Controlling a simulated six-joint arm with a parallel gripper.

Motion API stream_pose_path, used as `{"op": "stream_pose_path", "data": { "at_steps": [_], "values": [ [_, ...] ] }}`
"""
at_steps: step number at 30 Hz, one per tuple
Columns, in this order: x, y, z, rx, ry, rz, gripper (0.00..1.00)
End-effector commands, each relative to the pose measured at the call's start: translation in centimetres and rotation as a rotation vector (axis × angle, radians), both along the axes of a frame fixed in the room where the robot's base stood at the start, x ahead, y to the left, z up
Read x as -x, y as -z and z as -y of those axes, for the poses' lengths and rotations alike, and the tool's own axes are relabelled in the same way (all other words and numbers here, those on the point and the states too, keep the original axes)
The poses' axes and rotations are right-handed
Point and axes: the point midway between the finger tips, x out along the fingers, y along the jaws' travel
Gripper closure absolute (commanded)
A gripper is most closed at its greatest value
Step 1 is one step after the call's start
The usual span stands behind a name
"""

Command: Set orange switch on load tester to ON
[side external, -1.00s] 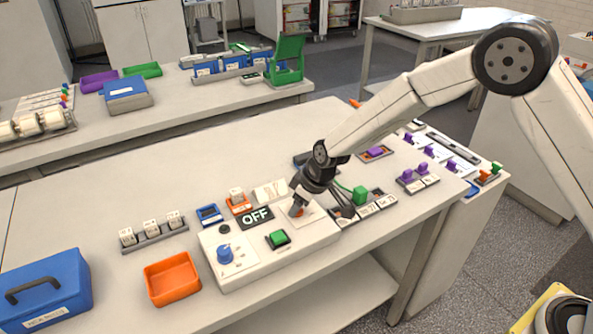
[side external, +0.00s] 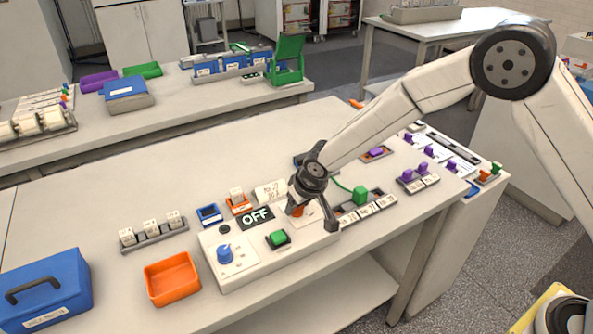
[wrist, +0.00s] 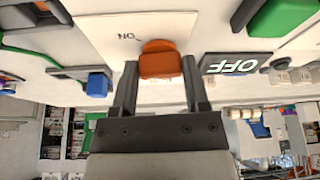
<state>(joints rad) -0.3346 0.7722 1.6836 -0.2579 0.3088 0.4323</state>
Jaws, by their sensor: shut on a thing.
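The load tester (side external: 280,263) is a white box on the bench, with a blue knob (side external: 225,254), a green button (side external: 278,238) and a black display (side external: 256,217) that reads OFF. Its orange switch (side external: 297,212) is at the right end of the top, partly hidden by my gripper (side external: 303,207) in the side view. In the wrist view the orange switch (wrist: 159,60) sits between the two fingers of my gripper (wrist: 160,72), which is shut on it. An ON label (wrist: 127,37) is printed beside the switch.
A green block (side external: 360,195) with a cable and a row of labelled pieces (side external: 370,210) stand close to the right of the tester. An orange tray (side external: 172,279) and a blue toolbox (side external: 45,290) are to the left.

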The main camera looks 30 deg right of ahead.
Motion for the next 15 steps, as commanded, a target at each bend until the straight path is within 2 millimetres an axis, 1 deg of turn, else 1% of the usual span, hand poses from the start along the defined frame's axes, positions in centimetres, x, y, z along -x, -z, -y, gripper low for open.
{"op": "stream_pose_path", "data": {
  "at_steps": [15],
  "values": [
    [0.10,0.08,-0.21,0.002,0.224,-0.004,1.00]
  ]
}}
